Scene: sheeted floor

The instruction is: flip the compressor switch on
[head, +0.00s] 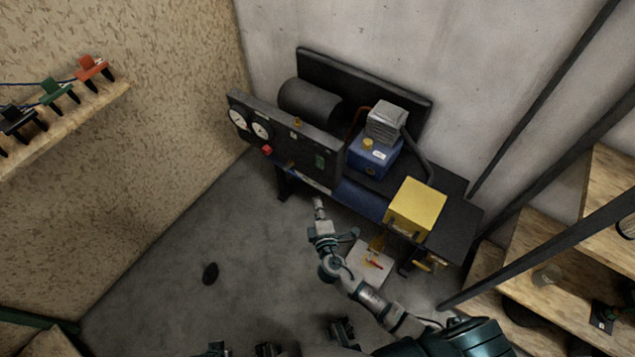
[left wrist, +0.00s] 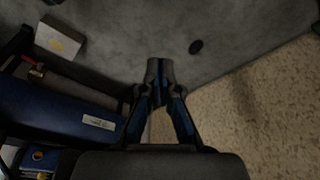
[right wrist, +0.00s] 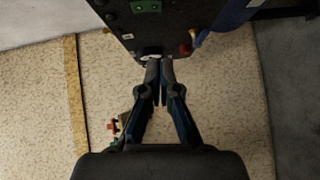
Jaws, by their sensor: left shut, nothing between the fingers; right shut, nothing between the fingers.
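The compressor (head: 372,157) is a blue and black machine by the grey wall, with a dark front panel (head: 290,135). The panel carries two white gauges, a red knob (head: 267,150) and a green switch-like fitting (head: 320,160). The green fitting (right wrist: 147,6) and red knob (right wrist: 186,49) also show in the right wrist view. My right gripper (head: 319,204) is shut and empty, below and in front of the panel. In the right wrist view its fingertips (right wrist: 160,68) appear near the panel's edge; contact is unclear. My left gripper (left wrist: 159,70) is shut and empty, with the blue tank (left wrist: 60,112) to its left.
A yellow box (head: 416,205) sits at the unit's right end. A white square item (head: 367,265) lies on the floor below it. Wooden shelves (head: 540,245) and dark posts stand at right. A ledge with clamps (head: 60,125) is at left. The floor left of my right arm is mostly clear.

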